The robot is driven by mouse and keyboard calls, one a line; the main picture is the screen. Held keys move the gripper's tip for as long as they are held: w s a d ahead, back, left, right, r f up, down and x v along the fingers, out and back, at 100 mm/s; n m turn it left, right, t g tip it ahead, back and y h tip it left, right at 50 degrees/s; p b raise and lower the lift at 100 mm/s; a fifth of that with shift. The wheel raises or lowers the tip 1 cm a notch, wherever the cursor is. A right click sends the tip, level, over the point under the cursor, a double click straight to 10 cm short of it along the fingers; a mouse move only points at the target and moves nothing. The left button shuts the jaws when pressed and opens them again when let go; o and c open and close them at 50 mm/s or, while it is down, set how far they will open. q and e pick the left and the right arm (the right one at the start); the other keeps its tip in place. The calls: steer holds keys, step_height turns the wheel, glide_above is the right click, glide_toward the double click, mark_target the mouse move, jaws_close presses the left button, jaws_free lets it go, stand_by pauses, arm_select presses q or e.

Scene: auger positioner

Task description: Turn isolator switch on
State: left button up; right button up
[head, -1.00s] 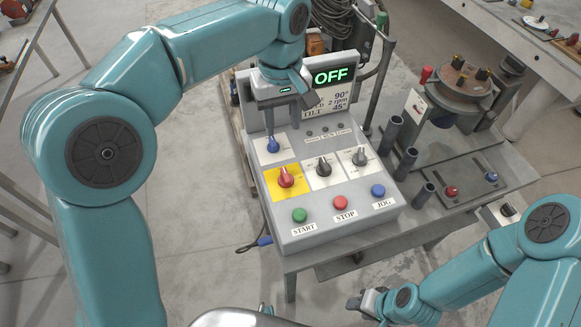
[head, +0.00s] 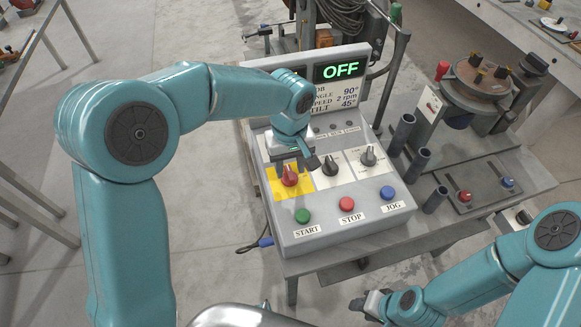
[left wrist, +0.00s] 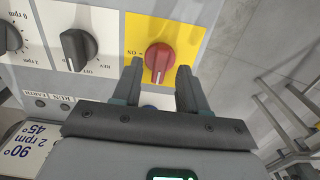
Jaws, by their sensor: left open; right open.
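The isolator switch is a red rotary knob (head: 289,174) on a yellow plate (head: 279,190) at the left of the sloped grey control box. In the left wrist view the red knob (left wrist: 159,57) sits just beyond and between my open fingertips, with an "ON" mark on the plate beside it. My left gripper (head: 294,167) is open over the knob; it also shows in the left wrist view (left wrist: 161,72). I cannot tell whether the fingers touch the knob. The display (head: 341,69) reads OFF. My right gripper (head: 368,303) is open and empty at the lower right, away from the box.
Two black-and-grey knobs (head: 330,165) (head: 368,155) stand to the right of the red one. Green (head: 302,216), red (head: 347,204) and blue (head: 388,193) buttons line the front edge. Grey upright tubes (head: 402,134) and a round positioner table (head: 484,78) stand to the right.

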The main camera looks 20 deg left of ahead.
arm_select(q)
steer(key=shift+a+f, duration=0.1)
steer(key=shift+f, duration=0.75)
steer(key=shift+w+f, duration=0.15)
steer(key=shift+f, duration=0.1)
steer(key=shift+c, duration=0.6)
jaws_close()
